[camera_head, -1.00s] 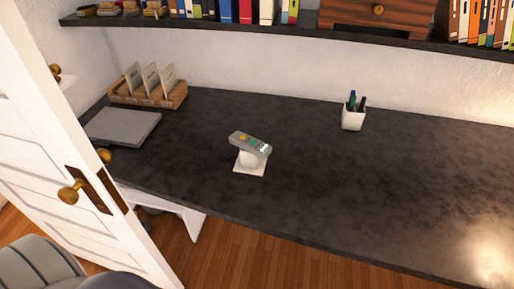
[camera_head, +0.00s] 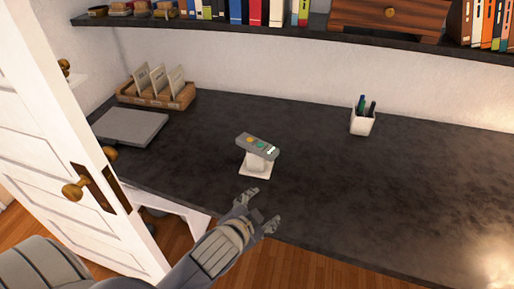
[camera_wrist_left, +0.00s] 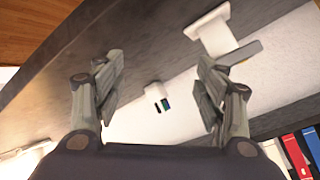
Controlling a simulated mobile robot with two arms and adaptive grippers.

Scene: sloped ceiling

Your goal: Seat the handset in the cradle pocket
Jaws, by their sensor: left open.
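The grey handset (camera_head: 257,146), with coloured buttons, lies tilted on top of the white cradle (camera_head: 256,162), which stands on a pale square base on the dark desk. Whether the handset is seated in the pocket cannot be told. My left gripper (camera_head: 262,209) is open and empty, near the desk's front edge, in front of the cradle and apart from it. In the left wrist view the handset (camera_wrist_left: 240,54) and cradle (camera_wrist_left: 211,32) show at the upper right, beyond the right finger of my open gripper (camera_wrist_left: 160,64). My right gripper is not in view.
A white pen cup (camera_head: 362,123) stands at the back right. A grey closed laptop-like slab (camera_head: 131,127) and a wooden card holder (camera_head: 157,94) are at the back left. A white door (camera_head: 75,180) stands open at the left. The desk's right side is clear.

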